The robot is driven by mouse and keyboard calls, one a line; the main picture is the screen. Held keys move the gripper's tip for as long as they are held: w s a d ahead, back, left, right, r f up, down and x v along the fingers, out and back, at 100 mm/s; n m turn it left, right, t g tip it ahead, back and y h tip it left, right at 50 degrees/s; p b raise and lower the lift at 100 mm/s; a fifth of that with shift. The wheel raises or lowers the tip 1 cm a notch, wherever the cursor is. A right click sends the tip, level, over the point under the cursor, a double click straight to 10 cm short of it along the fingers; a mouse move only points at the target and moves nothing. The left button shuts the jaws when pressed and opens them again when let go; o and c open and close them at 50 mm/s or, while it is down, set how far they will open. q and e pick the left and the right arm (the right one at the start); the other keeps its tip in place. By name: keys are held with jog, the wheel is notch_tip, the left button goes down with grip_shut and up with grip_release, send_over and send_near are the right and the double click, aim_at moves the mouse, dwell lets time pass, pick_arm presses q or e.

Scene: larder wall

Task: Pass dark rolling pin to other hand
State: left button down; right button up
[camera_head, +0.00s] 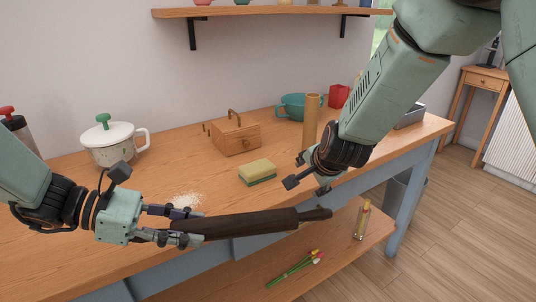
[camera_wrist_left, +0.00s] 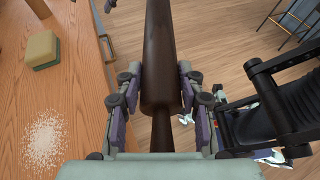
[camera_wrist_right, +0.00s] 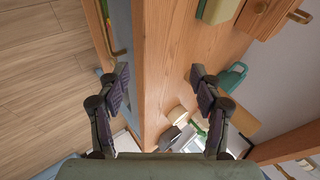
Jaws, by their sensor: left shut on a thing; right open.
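The dark rolling pin (camera_head: 245,224) is held out level past the table's front edge in the head view. My left gripper (camera_head: 192,224) is shut on its left end. In the left wrist view the pin's dark body (camera_wrist_left: 160,65) runs up and away between the fingers (camera_wrist_left: 158,100). My right gripper (camera_head: 308,186) is open and empty, above the table's front edge, behind and above the pin's free right end.
A yellow and green sponge (camera_head: 257,172) and spilled white powder (camera_head: 185,199) lie on the table.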

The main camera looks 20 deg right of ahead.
jog(key=s+a+r+m+g+y, duration=0.2)
jog(key=s+a+r+g+y, duration=0.15)
jog(key=a+r, duration=0.35)
notch_tip(320, 180, up, 7)
jog(key=m+g+y, duration=0.2)
jog(key=g, duration=0.4)
send_over(245, 214)
jog(key=w+d, duration=0.1)
jog(key=d, duration=0.3)
jog(key=x, duration=1.1)
jog(key=shift+w, duration=0.1)
jog(key=shift+d, duration=0.1)
grip_shut()
pick_arm(q)
jog(key=c, duration=0.7)
grip_release()
jog(key=shift+c, duration=0.2)
